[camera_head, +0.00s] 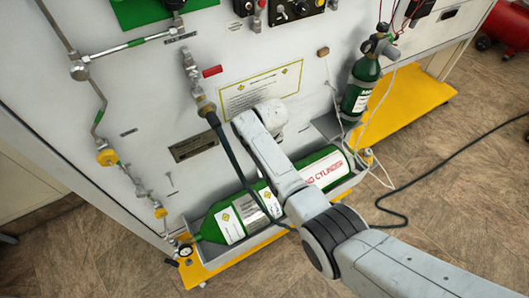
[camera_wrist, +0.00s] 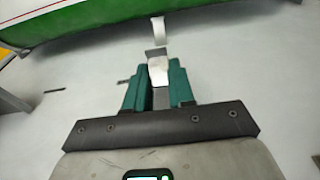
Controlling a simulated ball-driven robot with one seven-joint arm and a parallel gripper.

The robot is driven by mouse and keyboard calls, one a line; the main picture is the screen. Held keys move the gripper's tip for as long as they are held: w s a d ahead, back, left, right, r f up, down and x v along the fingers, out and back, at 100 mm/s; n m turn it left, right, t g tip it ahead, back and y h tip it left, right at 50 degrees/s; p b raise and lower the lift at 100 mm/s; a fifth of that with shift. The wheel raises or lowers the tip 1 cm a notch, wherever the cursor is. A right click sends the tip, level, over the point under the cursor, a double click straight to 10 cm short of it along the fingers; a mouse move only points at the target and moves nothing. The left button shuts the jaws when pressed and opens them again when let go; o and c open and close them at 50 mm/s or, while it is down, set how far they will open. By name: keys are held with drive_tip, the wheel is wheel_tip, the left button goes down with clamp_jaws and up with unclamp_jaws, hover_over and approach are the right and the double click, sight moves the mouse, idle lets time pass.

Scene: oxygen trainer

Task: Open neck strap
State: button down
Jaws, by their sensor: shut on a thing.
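In the wrist view my gripper (camera_wrist: 158,66) has its two teal fingers shut on a small pale tab (camera_wrist: 158,74) with a dark grey end. I take the tab to be part of the neck strap. A short white strip (camera_wrist: 158,30) hangs just beyond it, in front of the green cylinder (camera_wrist: 70,22); I cannot tell whether they join. In the head view the large green cylinder (camera_head: 225,222) lies in a tray at the foot of the white panel. My arm crosses in front of it and hides my gripper and the tab.
The white panel (camera_head: 160,100) carries pipes, valves and a yellow-edged notice (camera_head: 262,88). A small green bottle (camera_head: 362,88) stands upright to the right. A dark hose (camera_head: 228,150) hangs beside my arm.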

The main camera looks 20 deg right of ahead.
drive_tip(key=shift+w, duration=0.1)
drive_tip(key=c, duration=1)
unclamp_jaws()
drive_tip(key=shift+o, duration=0.2)
wheel_tip(320, 180, up, 10)
drive_tip(key=s, duration=0.2)
drive_tip(key=shift+d+r+p, duration=0.15)
drive_tip(key=shift+r+p, duration=0.1)
drive_tip(key=shift+p, duration=0.15)
drive_tip(key=s+d+f+m, duration=0.1)
drive_tip(key=s+d+f, duration=0.25)
drive_tip(key=s, duration=0.55)
drive_tip(key=s+d+f, duration=0.2)
drive_tip(key=s+f, duration=0.2)
drive_tip(key=s, duration=0.5)
drive_tip(key=s+d+r, duration=0.1)
drive_tip(key=s+d, duration=0.1)
drive_tip(key=s, duration=0.8)
drive_tip(key=s+d+r+m+g, duration=0.1)
drive_tip(key=s+d, duration=0.1)
drive_tip(key=s, duration=0.8)
drive_tip(key=shift+s+r+m+h, duration=0.3)
drive_tip(key=shift+s+r, duration=0.05)
drive_tip(key=shift+r, duration=0.05)
